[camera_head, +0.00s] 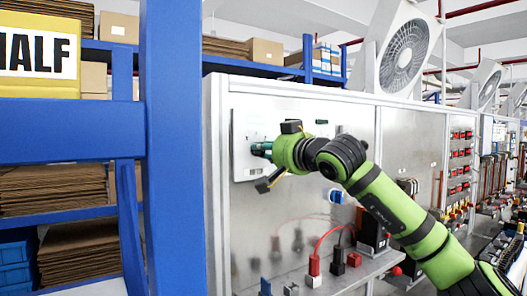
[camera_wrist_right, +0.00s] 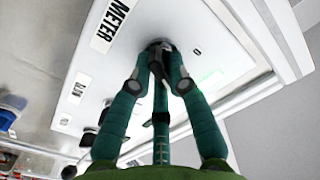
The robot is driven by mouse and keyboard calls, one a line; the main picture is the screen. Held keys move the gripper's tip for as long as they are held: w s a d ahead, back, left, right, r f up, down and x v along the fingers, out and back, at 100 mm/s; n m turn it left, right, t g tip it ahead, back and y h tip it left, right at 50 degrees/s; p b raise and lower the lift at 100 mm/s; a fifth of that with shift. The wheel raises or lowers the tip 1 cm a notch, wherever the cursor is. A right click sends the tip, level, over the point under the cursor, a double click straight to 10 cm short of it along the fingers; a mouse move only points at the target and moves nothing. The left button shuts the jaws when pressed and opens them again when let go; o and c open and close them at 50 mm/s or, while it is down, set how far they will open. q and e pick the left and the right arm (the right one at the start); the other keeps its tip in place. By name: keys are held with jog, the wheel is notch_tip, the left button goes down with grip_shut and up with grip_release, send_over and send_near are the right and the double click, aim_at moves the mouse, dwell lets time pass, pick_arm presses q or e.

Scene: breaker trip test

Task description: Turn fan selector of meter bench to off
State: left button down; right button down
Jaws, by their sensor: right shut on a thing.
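The meter bench's white panel (camera_head: 247,122) is mounted on a metal back wall. It also shows in the right wrist view (camera_wrist_right: 215,25), with a label reading METER (camera_wrist_right: 110,25). My right gripper (camera_head: 259,150) is at the panel's face, its dark green fingers pointing at it. In the right wrist view the fingers (camera_wrist_right: 160,62) close around a small dark knob (camera_wrist_right: 158,46), which I take for the fan selector. Fingers mostly cover the knob, so its pointer direction cannot be told. A small mark (camera_wrist_right: 197,52) is beside it. My left gripper is not in view.
Below the panel, a bench shelf (camera_head: 345,277) holds red and black blocks with a red cable (camera_head: 322,240). A blue rack (camera_head: 175,150) with cardboard stands at left. More equipment lines the right side.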

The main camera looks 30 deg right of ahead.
jog(key=shift+r, duration=0.15)
jog(key=shift+n, duration=1)
jog(key=shift+a+n, duration=0.1)
jog(key=shift+n, duration=0.9)
jog(key=shift+f+n, duration=0.2)
jog(key=shift+n, duration=0.8)
